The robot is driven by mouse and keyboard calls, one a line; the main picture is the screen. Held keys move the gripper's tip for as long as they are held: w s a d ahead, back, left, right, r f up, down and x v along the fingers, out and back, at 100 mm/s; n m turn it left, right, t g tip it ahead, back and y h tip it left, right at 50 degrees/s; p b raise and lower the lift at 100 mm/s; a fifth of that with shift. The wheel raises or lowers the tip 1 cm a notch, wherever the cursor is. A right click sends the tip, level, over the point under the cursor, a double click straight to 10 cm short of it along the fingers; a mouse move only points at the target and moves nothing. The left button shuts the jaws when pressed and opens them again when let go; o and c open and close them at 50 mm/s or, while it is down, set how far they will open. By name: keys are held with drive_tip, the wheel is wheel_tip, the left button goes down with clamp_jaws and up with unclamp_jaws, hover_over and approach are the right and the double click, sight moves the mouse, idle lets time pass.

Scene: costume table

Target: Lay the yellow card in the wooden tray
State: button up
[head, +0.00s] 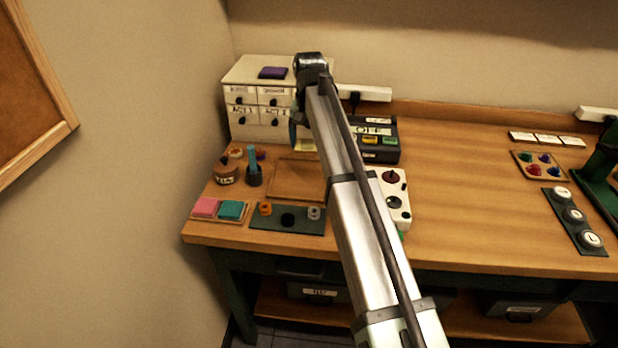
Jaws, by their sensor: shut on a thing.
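The wooden tray (293,191) lies on the left part of the table, a shallow square with a low rim, and looks empty where I can see it. My gripper (296,132) hangs above the tray's back side, mostly hidden behind my own arm. It is shut on the yellow card (304,145), a pale yellow piece that shows just below it, near the tray's back edge. The arm covers the card's right part and the tray's right edge. I cannot tell the exact gap between card and tray.
A white drawer cabinet (243,98) stands behind, with a purple block (272,73) on top. A black box (381,146) is to the right. A cup (254,176), a round pot (227,174) and pink and teal pads (206,207) lie left. The table's middle is clear.

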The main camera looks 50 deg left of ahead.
sight(309, 176)
drive_tip(key=shift+f, duration=5)
drive_tip(key=shift+f, duration=0.1)
drive_tip(key=o, duration=0.9)
drive_tip(key=shift+o, duration=0.2)
wheel_tip(309, 176, up, 12)
drive_tip(key=shift+r, duration=0.1)
